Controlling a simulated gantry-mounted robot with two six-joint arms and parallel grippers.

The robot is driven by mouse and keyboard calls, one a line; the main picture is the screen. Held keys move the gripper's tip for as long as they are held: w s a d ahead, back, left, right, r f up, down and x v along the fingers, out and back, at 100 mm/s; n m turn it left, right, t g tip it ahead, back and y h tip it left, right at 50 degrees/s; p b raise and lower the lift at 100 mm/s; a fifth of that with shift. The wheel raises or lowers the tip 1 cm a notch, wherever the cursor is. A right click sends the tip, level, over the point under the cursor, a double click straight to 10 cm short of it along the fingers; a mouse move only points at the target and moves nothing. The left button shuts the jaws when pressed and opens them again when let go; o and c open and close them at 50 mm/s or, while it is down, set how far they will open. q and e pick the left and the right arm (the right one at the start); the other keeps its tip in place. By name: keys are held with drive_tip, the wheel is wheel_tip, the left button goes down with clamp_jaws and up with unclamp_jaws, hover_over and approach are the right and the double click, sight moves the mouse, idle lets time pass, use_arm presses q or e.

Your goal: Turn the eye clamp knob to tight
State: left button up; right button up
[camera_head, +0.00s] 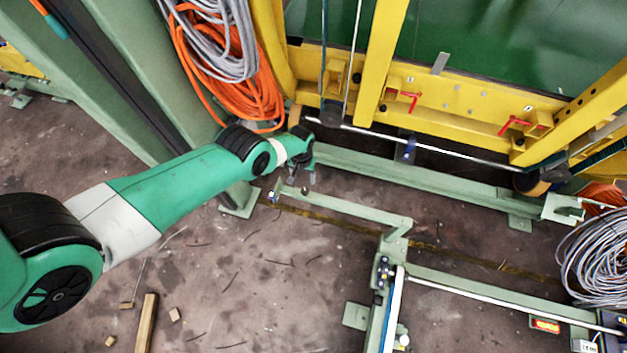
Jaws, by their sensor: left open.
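My left arm reaches in from the left, and its gripper (308,178) is open, pointing down over the left end of a pale green floor rail (345,206). Small dark and blue fittings (274,196) sit at that rail end, just left of and below the gripper. I cannot tell which of them is the eye clamp knob, or whether the fingers touch anything; the parts are small and partly hidden by the gripper. My right gripper is not in view.
A yellow frame (455,95) with red handles stands behind the gripper. Orange (262,95) and grey cables hang above the wrist. Another green rail (480,285) lies at the lower right, near a grey cable coil (595,260). A wooden bar (146,322) lies on open floor.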

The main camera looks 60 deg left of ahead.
sight(305, 190)
use_arm(q)
drive_tip(key=f+b, duration=0.3)
drive_tip(key=f, duration=0.1)
drive_tip(key=f+b, duration=0.3)
drive_tip(key=b, duration=0.1)
drive_tip(key=f+b, duration=0.4)
drive_tip(key=shift+w+a+f, duration=0.25)
drive_tip(key=shift+w+f, duration=0.05)
drive_tip(key=shift+f, duration=0.05)
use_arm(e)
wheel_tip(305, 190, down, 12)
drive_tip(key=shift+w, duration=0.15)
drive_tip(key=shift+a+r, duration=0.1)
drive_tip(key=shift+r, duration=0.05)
use_arm(q)
clamp_jaws()
